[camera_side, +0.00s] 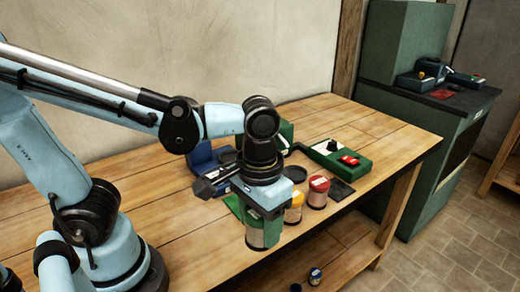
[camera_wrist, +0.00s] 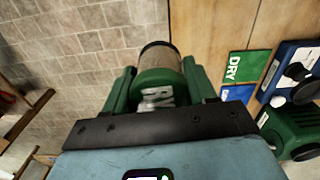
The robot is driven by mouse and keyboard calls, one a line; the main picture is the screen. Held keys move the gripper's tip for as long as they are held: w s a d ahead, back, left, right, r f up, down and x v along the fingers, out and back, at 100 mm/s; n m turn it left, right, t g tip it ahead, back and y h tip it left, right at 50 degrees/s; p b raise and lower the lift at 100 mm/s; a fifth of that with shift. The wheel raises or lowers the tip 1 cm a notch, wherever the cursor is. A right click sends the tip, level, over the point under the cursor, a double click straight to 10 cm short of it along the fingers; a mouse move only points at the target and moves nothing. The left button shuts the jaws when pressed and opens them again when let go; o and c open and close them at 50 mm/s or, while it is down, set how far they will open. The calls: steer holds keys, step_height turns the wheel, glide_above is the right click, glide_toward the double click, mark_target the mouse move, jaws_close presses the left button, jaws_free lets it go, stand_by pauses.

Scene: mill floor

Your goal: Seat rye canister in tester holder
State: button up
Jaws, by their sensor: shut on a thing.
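A green tester unit (camera_side: 338,155) with a black knob and red buttons stands behind and to the right. A blue unit (camera_side: 203,160) stands behind my gripper. I cannot tell which part is the tester holder.
A red-lidded canister (camera_side: 318,192) and a yellow canister (camera_side: 293,209) stand right of my gripper, by a dark square pad (camera_side: 341,191). A green "DRY" card (camera_wrist: 243,66) and a blue card (camera_wrist: 237,93) lie on the bench. The bench's right end (camera_side: 405,140) is clear.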

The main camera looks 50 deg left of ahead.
steer(key=shift+s+d+r, duration=0.5)
steer(key=shift+d, duration=0.2)
steer(key=shift+w+r, duration=0.1)
steer(key=shift+r, duration=0.05)
steer(key=w+a+r+n, duration=0.1)
steer(key=w+a+n, duration=0.4)
steer(key=w+a, duration=0.85)
steer(key=a+f+n, duration=0.2)
steer(key=a+n, duration=0.2)
steer(key=a, duration=1.8)
steer(key=shift+w+d+f, duration=0.1)
steer(key=shift+w+f, duration=0.1)
steer(key=shift+f, duration=1.15)
steer(key=shift+w+f, duration=0.15)
steer(key=shift+f, duration=1.15)
steer(key=shift+f, duration=0.65)
